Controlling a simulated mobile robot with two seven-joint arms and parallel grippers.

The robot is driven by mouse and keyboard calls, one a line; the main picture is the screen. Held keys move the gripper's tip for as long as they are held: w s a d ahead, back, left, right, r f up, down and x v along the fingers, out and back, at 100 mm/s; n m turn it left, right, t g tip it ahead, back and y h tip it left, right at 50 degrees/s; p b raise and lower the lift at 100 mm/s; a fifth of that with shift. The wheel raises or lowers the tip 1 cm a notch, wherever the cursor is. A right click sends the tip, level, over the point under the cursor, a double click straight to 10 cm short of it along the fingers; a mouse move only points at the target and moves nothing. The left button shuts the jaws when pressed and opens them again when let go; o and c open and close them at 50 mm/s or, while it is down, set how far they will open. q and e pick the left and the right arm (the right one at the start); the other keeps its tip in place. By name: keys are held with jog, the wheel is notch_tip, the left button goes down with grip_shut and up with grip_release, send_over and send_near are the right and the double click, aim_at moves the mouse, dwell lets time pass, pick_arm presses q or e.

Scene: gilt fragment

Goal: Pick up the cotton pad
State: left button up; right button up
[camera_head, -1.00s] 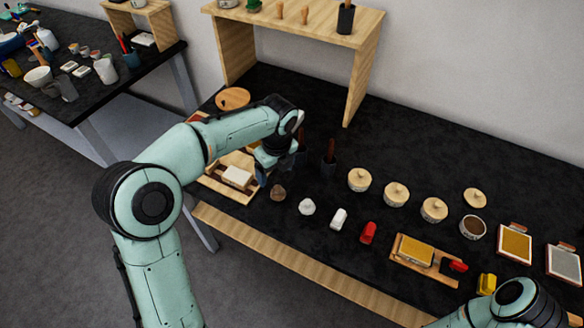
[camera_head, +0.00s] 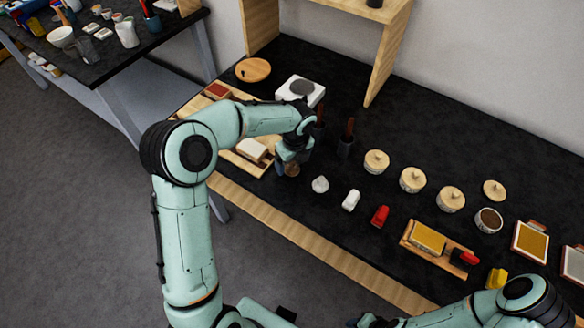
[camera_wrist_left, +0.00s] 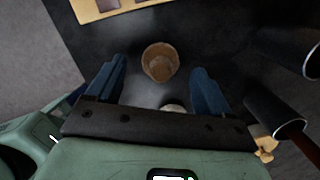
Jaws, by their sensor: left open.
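A white rounded lump (camera_head: 320,184), which looks like the cotton pad, lies on the black table in the head view. In the left wrist view the brown lump (camera_wrist_left: 160,63) shows between the open, empty fingers of my left gripper (camera_wrist_left: 160,85), apart from both. A pale thing (camera_wrist_left: 172,108), probably the white lump, is partly hidden by the gripper's bar. Part of my right gripper (camera_head: 372,320) shows at the bottom edge of the head view; its jaws are unclear.
A white block (camera_head: 351,200) and a red block (camera_head: 380,216) lie to the right. A wooden tray (camera_head: 256,166) is at the left. A dark holder (camera_head: 345,148) and lidded pots (camera_head: 376,162) stand behind. Bare table lies at the back right.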

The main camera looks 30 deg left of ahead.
pick_arm(q)
notch_tip(320, 180, down, 2)
jog(key=shift+w+a+f, duration=0.1)
jog(key=shift+a+f, duration=0.05)
jog(key=shift+f, duration=0.1)
jog(key=c, duration=1.1)
notch_tip(320, 180, up, 20)
jog(key=p, duration=0.2)
jog(key=shift+p, duration=0.3)
pick_arm(e)
jog(key=w+r, duration=0.3)
jog(key=shift+w+r, duration=0.25)
jog(key=shift+w, duration=0.05)
pick_arm(q)
jog(key=o, duration=0.3)
jog(key=shift+c, duration=1.1)
